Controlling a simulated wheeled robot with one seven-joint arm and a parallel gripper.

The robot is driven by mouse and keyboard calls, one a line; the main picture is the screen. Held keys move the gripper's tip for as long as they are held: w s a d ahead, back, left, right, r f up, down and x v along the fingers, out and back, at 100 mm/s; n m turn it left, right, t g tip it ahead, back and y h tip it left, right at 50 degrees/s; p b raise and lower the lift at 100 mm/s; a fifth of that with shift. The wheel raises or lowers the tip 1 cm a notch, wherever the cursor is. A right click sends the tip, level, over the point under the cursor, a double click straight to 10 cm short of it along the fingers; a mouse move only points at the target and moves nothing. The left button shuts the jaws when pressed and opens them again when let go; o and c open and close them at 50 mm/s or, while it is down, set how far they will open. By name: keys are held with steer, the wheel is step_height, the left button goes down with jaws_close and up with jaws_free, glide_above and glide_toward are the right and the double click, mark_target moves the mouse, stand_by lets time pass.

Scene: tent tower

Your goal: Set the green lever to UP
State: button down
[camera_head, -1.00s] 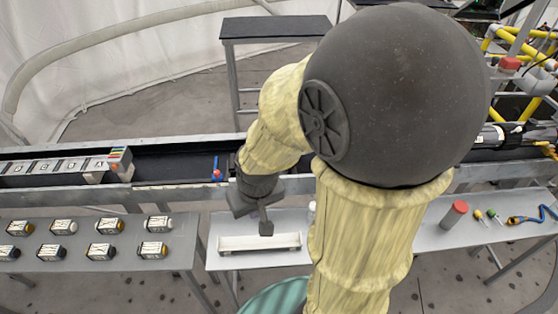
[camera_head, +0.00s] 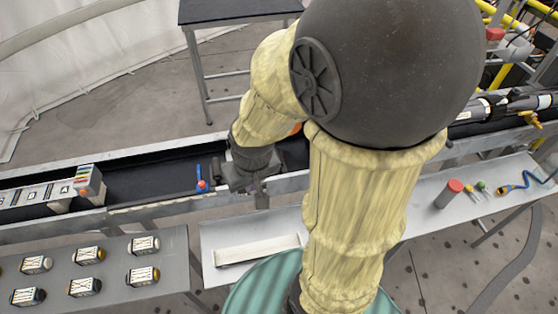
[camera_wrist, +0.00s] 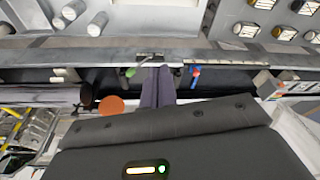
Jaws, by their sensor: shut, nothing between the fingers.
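The green lever (camera_wrist: 130,72) shows in the wrist view as a small green-tipped handle at a bracket on the conveyor's metal side rail. In the head view it is hidden, probably behind my gripper and arm. My gripper (camera_wrist: 154,70) is shut and empty, its dark fingers just right of the green lever in the wrist view. A small gap seems to show between them; contact cannot be told. In the head view my gripper (camera_head: 262,203) is at the conveyor's near rail. A blue lever with a red end (camera_wrist: 194,73) stands farther right in the wrist view; it also shows in the head view (camera_head: 201,181).
The conveyor (camera_head: 150,183) runs across, with labelled blocks (camera_head: 45,193) at its left. A white tray (camera_head: 257,250) lies on the near table. A grey table (camera_head: 135,300) holds several small labelled canisters. A red-topped cylinder (camera_head: 448,195) stands at right. An orange disc (camera_wrist: 111,105) is near my fingers.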

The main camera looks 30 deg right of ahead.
stand_by(0.3)
steer(key=w+d+f+m+y+b, duration=0.1)
steer(key=w+d+f+m, duration=0.4)
steer(key=d+m, duration=0.3)
steer(key=w+d+f+m+y+b, duration=0.1)
steer(key=w+d+f+m, duration=0.3)
steer(key=d, duration=0.7)
steer(key=w+m+b, duration=0.1)
steer(key=w+m, duration=0.1)
steer(key=m, duration=0.2)
steer(key=shift+w+d+f+y+b, duration=0.3)
steer(key=shift+w+f+y, duration=0.05)
steer(key=shift+f+y, duration=0.05)
steer(key=p+x, duration=0.1)
steer(key=x, duration=0.9)
steer(key=shift+p, duration=0.4)
steer(key=a+r+p, duration=0.1)
steer(key=s+a+r, duration=0.1)
steer(key=a, duration=0.1)
steer(key=shift+a+p, duration=0.1)
steer(key=shift+p, duration=0.25)
